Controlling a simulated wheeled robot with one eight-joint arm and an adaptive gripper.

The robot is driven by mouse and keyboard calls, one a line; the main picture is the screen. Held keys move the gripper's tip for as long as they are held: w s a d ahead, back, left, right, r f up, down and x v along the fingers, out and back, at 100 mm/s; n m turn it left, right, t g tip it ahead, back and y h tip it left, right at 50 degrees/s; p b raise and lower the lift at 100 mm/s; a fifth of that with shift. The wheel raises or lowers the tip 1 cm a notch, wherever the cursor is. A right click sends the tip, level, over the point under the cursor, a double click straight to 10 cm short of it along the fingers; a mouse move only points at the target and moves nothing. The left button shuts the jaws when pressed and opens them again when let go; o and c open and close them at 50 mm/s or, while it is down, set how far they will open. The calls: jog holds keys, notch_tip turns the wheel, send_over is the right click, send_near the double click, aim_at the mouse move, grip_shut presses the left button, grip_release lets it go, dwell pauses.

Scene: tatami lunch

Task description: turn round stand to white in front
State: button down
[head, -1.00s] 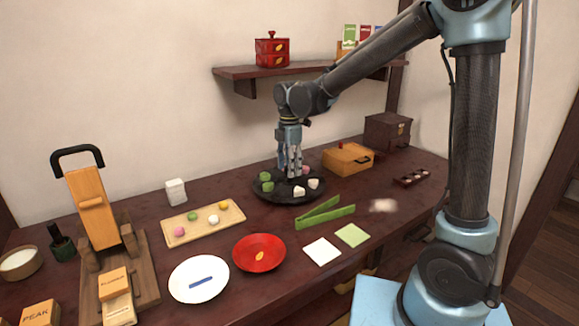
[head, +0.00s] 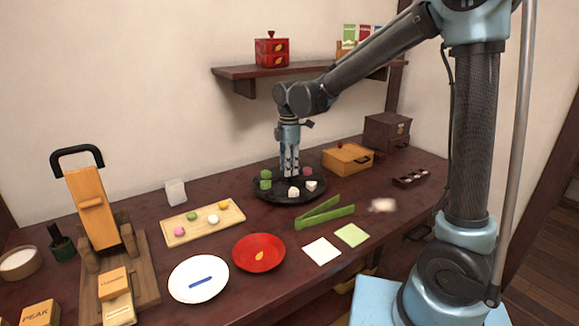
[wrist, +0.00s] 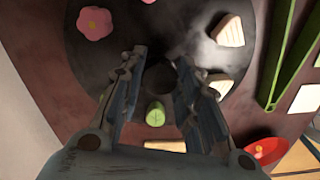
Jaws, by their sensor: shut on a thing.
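The round stand (head: 272,196) is a dark disc on the table with sweets around its rim. Two white sweets, one at the front (head: 293,191) and one at the front right (head: 311,186), show beside green ones at the left (head: 265,184) and a pink one at the back right (head: 307,171). My gripper (head: 290,175) points down over the stand's middle, shut on its dark centre knob (wrist: 158,82). The wrist view shows the pink flower sweet (wrist: 95,23), a white wedge (wrist: 228,31) and a green sweet (wrist: 155,113). The fingers partly hide the stand.
Green tongs (head: 325,212) lie close in front of the stand. A wooden tray of sweets (head: 175,233) is at its left, a wooden box (head: 347,158) at its right. A red plate (head: 259,252) and white plate (head: 198,279) lie in front. A shelf (head: 300,70) hangs behind.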

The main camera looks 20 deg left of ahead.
jog(key=shift+w+a, duration=0.1)
jog(key=c, duration=1.2)
grip_release()
jog(key=shift+r, duration=0.15)
notch_tip(320, 180, up, 12)
jog(key=shift+f, duration=0.15)
